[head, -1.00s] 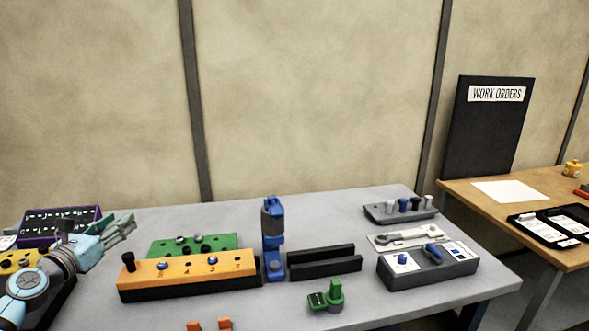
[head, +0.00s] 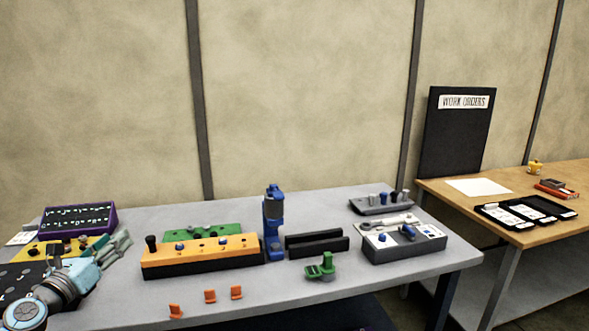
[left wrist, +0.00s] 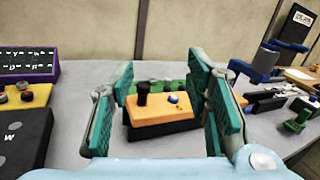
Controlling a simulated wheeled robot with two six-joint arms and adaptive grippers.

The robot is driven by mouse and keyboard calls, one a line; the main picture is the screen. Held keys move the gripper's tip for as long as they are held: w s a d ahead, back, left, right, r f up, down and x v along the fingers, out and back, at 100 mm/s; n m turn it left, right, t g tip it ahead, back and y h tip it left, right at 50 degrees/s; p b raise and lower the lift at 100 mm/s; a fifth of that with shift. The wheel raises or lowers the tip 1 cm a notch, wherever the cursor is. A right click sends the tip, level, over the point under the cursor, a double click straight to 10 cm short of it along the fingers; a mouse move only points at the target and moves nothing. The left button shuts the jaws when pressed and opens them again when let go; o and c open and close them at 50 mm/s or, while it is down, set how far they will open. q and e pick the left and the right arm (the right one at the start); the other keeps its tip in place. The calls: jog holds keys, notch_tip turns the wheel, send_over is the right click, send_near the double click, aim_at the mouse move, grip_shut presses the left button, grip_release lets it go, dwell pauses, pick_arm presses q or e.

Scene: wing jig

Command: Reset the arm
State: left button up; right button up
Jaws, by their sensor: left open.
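My left arm comes in at the lower left of the head view. Its gripper (head: 118,245) is open and empty, with grey-green pads, above the left part of the grey table. In the left wrist view the open jaws (left wrist: 165,115) frame the orange block (left wrist: 165,125), which lies beyond them; nothing is between the pads. The orange block (head: 200,257) has a black knob and blue pegs on top, and a green block (head: 203,233) stands behind it. My right gripper is in neither view.
A purple panel (head: 80,218) and yellow box (head: 52,248) are at left. A blue upright device (head: 273,225), black channel (head: 317,244), green part (head: 320,268) and grey control box (head: 404,245) stand rightward. Orange clips (head: 210,296) lie in front. A wooden table (head: 520,215) is at right.

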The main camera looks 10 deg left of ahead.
pick_arm(q)
jog(key=s+d+f+n+g+y, duration=0.35)
jog(key=s+d+f+n, duration=0.35)
jog(key=f+n, duration=0.45)
jog(key=s+d+f+n+g+y, duration=0.2)
jog(key=s+d+f+n+g, duration=0.35)
jog(key=f+n, duration=0.65)
jog(key=s+d+f+n+g+h, duration=0.3)
jog(key=s+d+n, duration=0.2)
jog(key=s+d, duration=0.4)
jog(key=s+d+f+n+g+h, duration=0.2)
jog(key=s+d+f+n+g, duration=0.15)
jog(key=s+d, duration=0.6)
jog(key=s+a+f+n, duration=0.1)
jog(key=s+a+f, duration=0.15)
jog(key=f, duration=0.85)
jog(key=s+a+f, duration=0.2)
jog(key=s+f, duration=0.1)
jog(key=f, duration=0.8)
jog(key=s+a+f+g, duration=0.1)
jog(key=s+f+g, duration=0.1)
jog(key=s+f, duration=0.8)
jog(key=s, duration=0.2)
jog(key=shift+s, duration=0.35)
